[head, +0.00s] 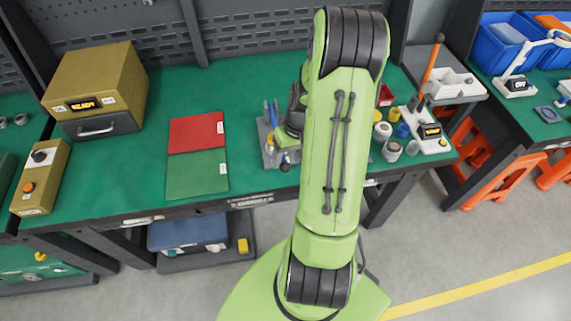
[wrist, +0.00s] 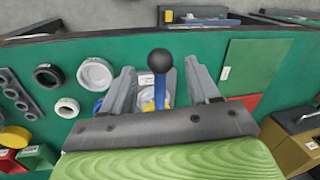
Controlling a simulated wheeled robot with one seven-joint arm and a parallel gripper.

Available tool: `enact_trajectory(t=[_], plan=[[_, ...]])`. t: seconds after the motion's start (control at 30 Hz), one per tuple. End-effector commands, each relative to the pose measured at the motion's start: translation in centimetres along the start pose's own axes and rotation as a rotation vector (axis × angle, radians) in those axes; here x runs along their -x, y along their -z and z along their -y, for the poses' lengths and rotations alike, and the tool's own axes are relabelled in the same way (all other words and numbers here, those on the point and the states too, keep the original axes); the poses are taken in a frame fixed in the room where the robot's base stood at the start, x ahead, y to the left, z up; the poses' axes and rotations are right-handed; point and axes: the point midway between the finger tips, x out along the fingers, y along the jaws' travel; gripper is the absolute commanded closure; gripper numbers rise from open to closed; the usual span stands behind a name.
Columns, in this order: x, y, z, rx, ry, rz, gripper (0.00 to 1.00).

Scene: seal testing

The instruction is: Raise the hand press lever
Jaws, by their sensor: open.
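In the wrist view, the hand press lever (wrist: 160,92) is a blue rod with a black ball knob (wrist: 161,61) at its end. My gripper (wrist: 159,70) is open, with one finger on each side of the lever. Gaps show between the lever and both fingers, and the gripper is not closed on it. The press base and lower parts are mostly hidden behind the gripper. In the head view, a grey base plate with blue parts (head: 268,150) shows just left of my arm. My arm hides the rest of that spot, and the fingertips cannot be made out there.
On the green bench (head: 110,185), a red and a green mat (head: 197,175) lie to the left, with a brown box (head: 98,85) further left. Jars and rings (head: 392,150) stand right of my arm. An orange lever (head: 432,62) rises at the right.

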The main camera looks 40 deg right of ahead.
Motion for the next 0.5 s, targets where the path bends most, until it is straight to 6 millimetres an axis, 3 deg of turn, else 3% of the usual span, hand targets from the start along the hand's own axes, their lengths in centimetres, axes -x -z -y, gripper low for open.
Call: enact_trajectory(t=[0.03, 0.17, 0.43, 0.5], plan=[[-1.1, -0.1, 0.1, 0.001, 0.003, 0.004, 0.40], [-2.5, 0.0, 0.0, 0.000, 0.001, 0.002, 0.40], [-2.7, 0.0, 0.0, 0.000, -0.001, 0.000, 0.40], [-2.7, 0.0, 0.0, 0.000, 0.000, 0.000, 0.47]])
